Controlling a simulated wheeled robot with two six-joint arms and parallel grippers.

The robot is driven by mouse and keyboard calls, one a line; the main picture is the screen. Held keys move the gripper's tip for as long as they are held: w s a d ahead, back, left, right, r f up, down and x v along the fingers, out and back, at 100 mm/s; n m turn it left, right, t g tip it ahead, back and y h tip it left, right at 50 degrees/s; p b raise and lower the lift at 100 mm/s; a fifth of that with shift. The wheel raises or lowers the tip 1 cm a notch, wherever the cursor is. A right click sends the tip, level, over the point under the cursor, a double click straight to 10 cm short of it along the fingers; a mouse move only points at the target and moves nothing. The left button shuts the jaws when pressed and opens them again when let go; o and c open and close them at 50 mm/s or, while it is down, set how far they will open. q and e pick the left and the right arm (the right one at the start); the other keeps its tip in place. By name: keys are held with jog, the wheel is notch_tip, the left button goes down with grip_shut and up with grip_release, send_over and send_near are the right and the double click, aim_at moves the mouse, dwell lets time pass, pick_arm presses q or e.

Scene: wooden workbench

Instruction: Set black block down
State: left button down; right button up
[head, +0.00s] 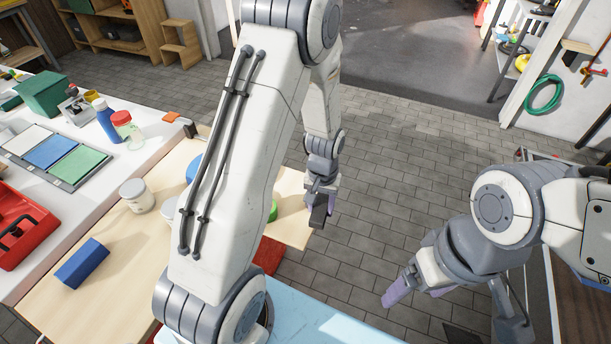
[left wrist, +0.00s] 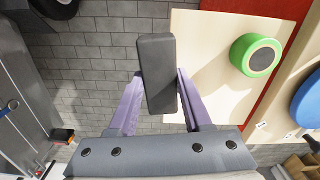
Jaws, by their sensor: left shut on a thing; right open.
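The black block (left wrist: 157,72) is a dark, long block between the purple fingers of my left gripper (left wrist: 157,98), which is shut on it. In the head view the black block (head: 318,213) hangs below my left gripper (head: 325,194), beside the right edge of the pale wooden tabletop (head: 292,226). In the left wrist view the block overlaps the tabletop's edge, with floor behind most of it; its height above the tabletop is unclear. My right gripper (head: 415,291) is open and empty at the lower right.
A green ring-shaped thing (left wrist: 255,55) lies on the tabletop near the block. A blue block (head: 82,263) and a white jar (head: 137,195) stand further left. A red tray (head: 22,230) is at the far left. My left arm hides the tabletop's middle.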

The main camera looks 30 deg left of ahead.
pick_arm(q)
jog(key=w+n+b, duration=0.1)
jog(key=w+n, duration=0.1)
jog(key=w+a+n+b, duration=0.1)
jog(key=w+n, duration=0.1)
jog(key=n, duration=0.1)
jog(key=shift+a, duration=0.15)
jog(key=w+a+r+n+b, duration=0.3)
jog(key=w+n, duration=0.2)
jog(key=n, duration=0.6)
send_over(288, 182)
notch_tip(288, 182, down, 6)
jog(key=shift+a+f+p, duration=0.1)
jog(key=shift+f+p, duration=0.1)
jog(key=shift+p, duration=0.15)
notch_tip(288, 182, down, 4)
jog(key=shift+r, duration=0.1)
